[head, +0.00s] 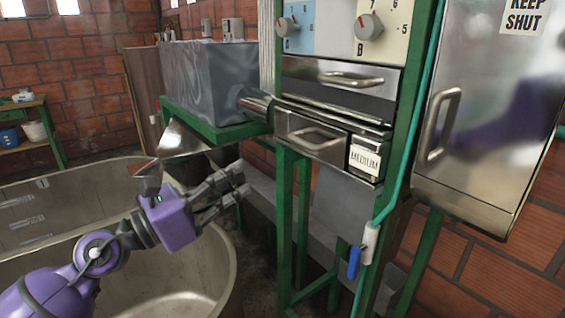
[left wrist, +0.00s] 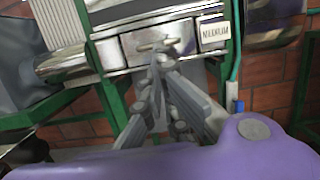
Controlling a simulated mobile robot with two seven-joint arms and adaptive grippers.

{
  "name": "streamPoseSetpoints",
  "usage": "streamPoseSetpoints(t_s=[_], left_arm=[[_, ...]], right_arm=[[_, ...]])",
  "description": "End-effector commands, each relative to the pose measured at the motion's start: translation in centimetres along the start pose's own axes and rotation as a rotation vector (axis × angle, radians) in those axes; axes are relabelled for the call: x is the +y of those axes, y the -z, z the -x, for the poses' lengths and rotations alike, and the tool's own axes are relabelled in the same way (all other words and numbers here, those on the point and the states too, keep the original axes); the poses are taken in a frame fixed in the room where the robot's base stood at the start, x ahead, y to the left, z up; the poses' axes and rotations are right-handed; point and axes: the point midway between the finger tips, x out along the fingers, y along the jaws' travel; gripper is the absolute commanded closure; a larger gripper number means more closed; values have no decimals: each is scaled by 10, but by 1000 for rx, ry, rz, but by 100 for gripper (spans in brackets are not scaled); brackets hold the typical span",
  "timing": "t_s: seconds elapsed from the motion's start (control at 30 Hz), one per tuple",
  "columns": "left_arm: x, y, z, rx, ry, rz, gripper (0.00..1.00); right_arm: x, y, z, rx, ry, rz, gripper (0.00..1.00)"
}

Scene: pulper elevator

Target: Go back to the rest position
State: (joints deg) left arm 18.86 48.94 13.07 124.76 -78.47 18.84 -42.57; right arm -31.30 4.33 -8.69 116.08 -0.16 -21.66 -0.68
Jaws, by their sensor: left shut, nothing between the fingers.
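My left gripper (head: 232,185) reaches in from the lower left on my purple arm, over the rim of the metal vat. Its fingers are together with nothing between them, and they point right toward the green-framed machine. In the left wrist view, the shut fingers (left wrist: 157,62) appear in front of the lower drawer (left wrist: 165,40) labelled MEDIUM. In the head view, that lower drawer (head: 312,137) is right of and above the gripper, with a visible gap in the picture. My right gripper is not in view.
The large metal vat (head: 215,255) lies below my left arm. The green frame (head: 284,210) stands to the right, with an upper drawer (head: 340,80), two knobs and a blue-handled valve (head: 354,262). A steel cabinet door (head: 480,120) with a handle is at far right. A brick wall closes the back.

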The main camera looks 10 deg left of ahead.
Motion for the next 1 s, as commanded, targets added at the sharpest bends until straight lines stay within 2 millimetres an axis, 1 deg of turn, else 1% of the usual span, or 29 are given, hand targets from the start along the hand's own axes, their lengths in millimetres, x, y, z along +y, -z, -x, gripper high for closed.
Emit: streamPoseSetpoints(t_s=[0.07,0.13,0.2,0.27,0.33,0.37,0.4,0.47,0.5,0.57,0.6,0.67,0.7,0.77,0.8,0.87,0.9,0.97,1.0], left_arm=[[0,-1,0,-1,0,10,100],[4,-7,0,-27,-15,72,100],[13,-15,1,-79,-38,226,100],[22,-14,3,-132,-65,419,100],[39,6,14,-193,-132,714,100],[46,20,22,-219,-171,856,100],[54,43,35,-253,-230,1039,100],[61,78,55,-300,-318,1272,100],[64,102,69,-330,-380,1412,100],[61,140,92,-376,-475,1609,100],[57,164,108,-407,-541,1730,100],[46,201,133,-455,-643,1894,100],[36,223,148,-487,-708,1995,100],[18,254,172,-537,-808,2132,100],[4,274,188,-572,-873,2216,100],[-20,300,210,-624,-971,2332,100],[-38,316,224,-661,-1037,2403,100],[-68,337,245,-716,-1134,2504,100],[-89,349,258,-754,-1198,2564,100]], right_arm=[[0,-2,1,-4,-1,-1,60],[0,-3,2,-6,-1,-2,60],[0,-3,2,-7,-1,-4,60],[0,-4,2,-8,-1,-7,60],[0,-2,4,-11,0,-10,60],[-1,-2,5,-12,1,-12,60],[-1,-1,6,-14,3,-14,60],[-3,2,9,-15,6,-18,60],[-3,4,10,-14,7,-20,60],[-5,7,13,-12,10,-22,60],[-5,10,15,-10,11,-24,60],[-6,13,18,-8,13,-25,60],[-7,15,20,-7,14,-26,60],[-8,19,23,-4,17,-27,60],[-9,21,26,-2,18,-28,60],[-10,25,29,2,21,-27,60],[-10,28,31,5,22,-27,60],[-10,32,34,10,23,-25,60],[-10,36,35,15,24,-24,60]])
